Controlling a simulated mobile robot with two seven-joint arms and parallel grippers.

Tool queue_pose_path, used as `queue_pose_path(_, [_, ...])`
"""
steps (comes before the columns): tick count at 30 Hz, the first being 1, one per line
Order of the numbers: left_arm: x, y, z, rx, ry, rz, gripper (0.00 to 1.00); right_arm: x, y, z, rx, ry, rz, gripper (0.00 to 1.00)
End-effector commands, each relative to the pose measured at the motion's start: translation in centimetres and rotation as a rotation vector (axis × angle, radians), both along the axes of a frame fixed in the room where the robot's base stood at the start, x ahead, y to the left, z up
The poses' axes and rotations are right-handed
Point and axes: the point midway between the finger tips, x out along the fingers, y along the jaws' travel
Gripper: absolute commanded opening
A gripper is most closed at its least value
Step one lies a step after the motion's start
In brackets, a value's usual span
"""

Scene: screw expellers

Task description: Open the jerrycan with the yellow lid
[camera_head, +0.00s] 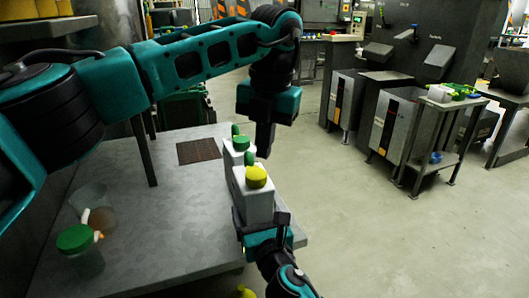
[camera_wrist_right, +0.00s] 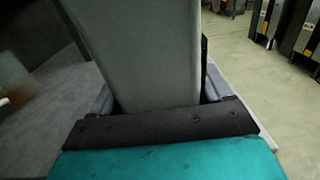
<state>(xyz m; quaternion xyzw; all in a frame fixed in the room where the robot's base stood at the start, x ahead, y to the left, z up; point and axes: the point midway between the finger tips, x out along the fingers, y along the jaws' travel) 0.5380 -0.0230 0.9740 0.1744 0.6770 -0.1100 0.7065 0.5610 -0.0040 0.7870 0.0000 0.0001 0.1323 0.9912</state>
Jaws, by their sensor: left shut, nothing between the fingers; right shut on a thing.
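The white jerrycan (camera_head: 255,202) with the yellow lid (camera_head: 256,177) stands upright near the right edge of the grey table, its lid on top. My right gripper (camera_head: 262,226) is shut around its lower body from the near side. In the right wrist view the jerrycan's pale body (camera_wrist_right: 140,55) fills the space between the fingers. My left gripper (camera_head: 265,140) points down just above and behind the yellow lid, shut and empty. It appears apart from the lid, though the exact gap is hard to tell. A second white jerrycan (camera_head: 232,158) with a green lid (camera_head: 241,143) stands right behind.
The grey table (camera_head: 150,225) is mostly clear in the middle. A clear jar with a green lid (camera_head: 75,239) and another clear container (camera_head: 94,200) stand at its left. A brown mat (camera_head: 199,151) lies near the back. Machines and a side table (camera_head: 445,103) stand farther right.

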Motion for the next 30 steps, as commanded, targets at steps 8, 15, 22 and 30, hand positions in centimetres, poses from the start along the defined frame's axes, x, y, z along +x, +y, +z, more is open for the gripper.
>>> queue_pose_path(8, [-0.03, -0.02, 1.67, 0.001, 0.001, -0.001, 0.0, 0.01, 0.0, 0.04, 0.0, -0.001, 0.0, 0.0])
queue_pose_path(15, [-0.03, -0.02, 1.65, 0.001, 0.0, -0.001, 0.0, 0.01, 0.0, 0.05, 0.0, -0.001, 0.0, 0.94])
queue_pose_path(22, [-0.02, -0.01, 1.64, 0.001, 0.0, 0.0, 0.0, 0.01, 0.0, 0.03, 0.0, -0.001, 0.0, 1.0])
queue_pose_path(30, [-0.02, -0.01, 1.8, 0.001, 0.0, 0.0, 0.0, 0.17, -0.37, 0.04, -0.001, 0.0, 0.0, 1.0])
